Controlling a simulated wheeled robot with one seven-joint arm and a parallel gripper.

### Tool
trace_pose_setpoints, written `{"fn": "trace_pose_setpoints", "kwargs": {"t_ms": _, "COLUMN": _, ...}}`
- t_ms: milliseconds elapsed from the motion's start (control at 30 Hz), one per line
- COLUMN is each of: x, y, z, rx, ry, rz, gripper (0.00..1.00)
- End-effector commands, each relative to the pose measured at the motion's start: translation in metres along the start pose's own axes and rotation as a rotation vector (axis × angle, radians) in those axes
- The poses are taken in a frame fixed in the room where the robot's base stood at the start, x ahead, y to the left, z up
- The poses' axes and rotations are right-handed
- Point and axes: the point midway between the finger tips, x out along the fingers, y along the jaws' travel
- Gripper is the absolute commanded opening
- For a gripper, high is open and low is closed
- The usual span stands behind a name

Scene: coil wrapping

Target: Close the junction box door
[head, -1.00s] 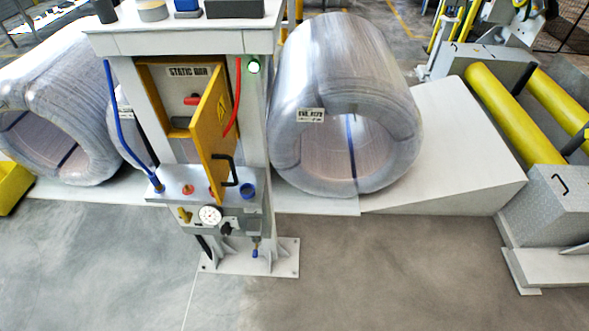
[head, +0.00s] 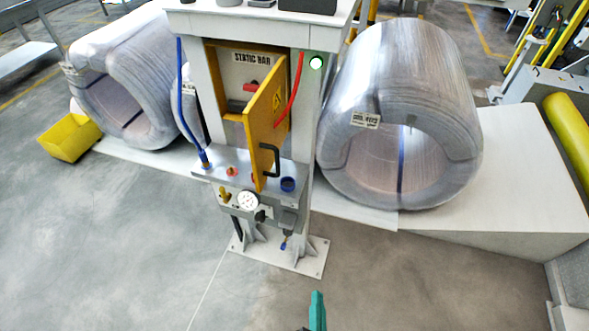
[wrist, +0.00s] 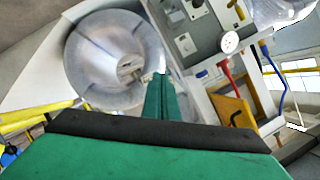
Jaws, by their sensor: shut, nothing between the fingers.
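The yellow junction box door (head: 262,125) stands open, swung out toward me from the box marked STATIC BAR (head: 225,85). It has a black handle (head: 270,160) and a warning sign on its face. In the box's opening a red switch shows. My gripper (head: 317,312) shows at the bottom of the head view, teal, well below and in front of the door, not touching it. In the wrist view my gripper (wrist: 158,95) is shut and empty. There the yellow door (wrist: 234,112) lies to the right of the fingers.
Below the box a grey panel carries a gauge (head: 247,201), knobs and hoses. A red hose (head: 296,85) hangs close by the door. Wrapped coils (head: 400,110) stand on both sides. A yellow bin (head: 70,137) is at left. The floor in front is clear.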

Motion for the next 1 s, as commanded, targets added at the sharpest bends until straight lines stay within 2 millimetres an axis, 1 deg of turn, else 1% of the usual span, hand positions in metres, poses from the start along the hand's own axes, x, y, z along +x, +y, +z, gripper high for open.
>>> {"fn": "trace_pose_setpoints", "kwargs": {"t_ms": 33, "x": 0.016, "y": -0.002, "z": -0.011, "rx": 0.066, "ry": 0.0, "rz": -0.013, "gripper": 0.0}}
{"fn": "trace_pose_setpoints", "kwargs": {"t_ms": 133, "x": 0.042, "y": -0.008, "z": -0.027, "rx": 0.206, "ry": -0.03, "rz": -0.043, "gripper": 0.0}}
{"fn": "trace_pose_setpoints", "kwargs": {"t_ms": 200, "x": 0.059, "y": -0.015, "z": -0.041, "rx": 0.299, "ry": -0.053, "rz": -0.075, "gripper": 0.0}}
{"fn": "trace_pose_setpoints", "kwargs": {"t_ms": 267, "x": 0.071, "y": -0.023, "z": -0.054, "rx": 0.373, "ry": -0.075, "rz": -0.106, "gripper": 0.0}}
{"fn": "trace_pose_setpoints", "kwargs": {"t_ms": 400, "x": 0.093, "y": -0.045, "z": -0.089, "rx": 0.524, "ry": -0.137, "rz": -0.195, "gripper": 0.0}}
{"fn": "trace_pose_setpoints", "kwargs": {"t_ms": 467, "x": 0.099, "y": -0.056, "z": -0.106, "rx": 0.578, "ry": -0.168, "rz": -0.239, "gripper": 0.0}}
{"fn": "trace_pose_setpoints", "kwargs": {"t_ms": 500, "x": 0.101, "y": -0.065, "z": -0.118, "rx": 0.609, "ry": -0.19, "rz": -0.271, "gripper": 0.0}}
{"fn": "trace_pose_setpoints", "kwargs": {"t_ms": 633, "x": 0.103, "y": -0.092, "z": -0.158, "rx": 0.69, "ry": -0.272, "rz": -0.376, "gripper": 0.0}}
{"fn": "trace_pose_setpoints", "kwargs": {"t_ms": 800, "x": 0.088, "y": -0.124, "z": -0.208, "rx": 0.735, "ry": -0.387, "rz": -0.507, "gripper": 0.0}}
{"fn": "trace_pose_setpoints", "kwargs": {"t_ms": 900, "x": 0.075, "y": -0.138, "z": -0.23, "rx": 0.734, "ry": -0.447, "rz": -0.565, "gripper": 0.0}}
{"fn": "trace_pose_setpoints", "kwargs": {"t_ms": 1000, "x": 0.064, "y": -0.147, "z": -0.244, "rx": 0.726, "ry": -0.494, "rz": -0.603, "gripper": 0.0}}
